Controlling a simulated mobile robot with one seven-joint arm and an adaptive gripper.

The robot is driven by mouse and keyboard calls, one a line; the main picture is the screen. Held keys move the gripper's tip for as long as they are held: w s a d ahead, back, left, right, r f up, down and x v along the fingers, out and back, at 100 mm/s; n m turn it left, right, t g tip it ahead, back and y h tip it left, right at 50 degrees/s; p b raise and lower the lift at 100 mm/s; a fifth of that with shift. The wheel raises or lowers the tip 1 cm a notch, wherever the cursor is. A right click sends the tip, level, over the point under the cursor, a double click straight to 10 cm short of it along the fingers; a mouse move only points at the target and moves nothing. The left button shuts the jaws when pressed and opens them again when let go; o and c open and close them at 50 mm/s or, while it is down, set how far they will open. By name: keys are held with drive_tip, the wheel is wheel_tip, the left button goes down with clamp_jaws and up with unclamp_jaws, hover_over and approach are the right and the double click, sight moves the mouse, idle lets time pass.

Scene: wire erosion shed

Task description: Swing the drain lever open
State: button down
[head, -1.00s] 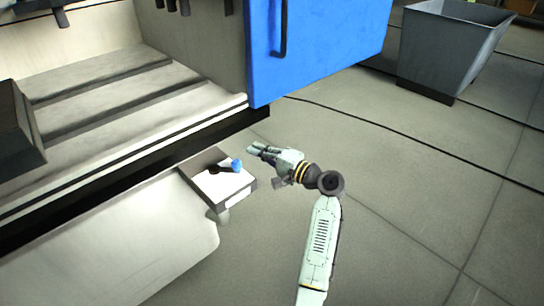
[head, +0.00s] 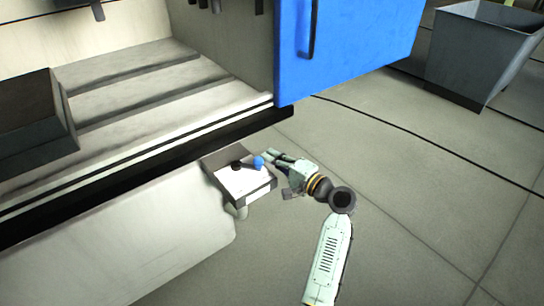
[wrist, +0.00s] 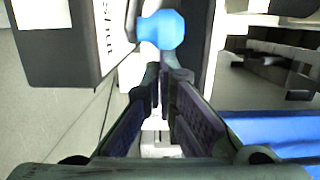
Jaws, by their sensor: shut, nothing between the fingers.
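The drain lever (head: 246,165) is a short dark arm with a blue ball knob (head: 258,162). It sits on top of a small pale box (head: 238,183) fixed at the machine's lower front. My gripper (head: 268,155) is at the right of the knob, very close to it in the head view; I cannot tell if they touch. In the wrist view the blue knob (wrist: 162,30) is just beyond the fingertips (wrist: 168,68), which are together with nothing between them. The lever's dark arm is mostly hidden behind the knob there.
An open blue door (head: 345,45) hangs above and behind my gripper. The machine's ledge (head: 170,133) runs behind the box, and a pale panel (head: 130,235) lies left of it. A grey bin (head: 480,50) stands at the back right. The floor (head: 420,200) on the right is clear.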

drive_tip(key=shift+s+m+t+h+p, duration=0.4)
drive_tip(key=shift+h, duration=0.1)
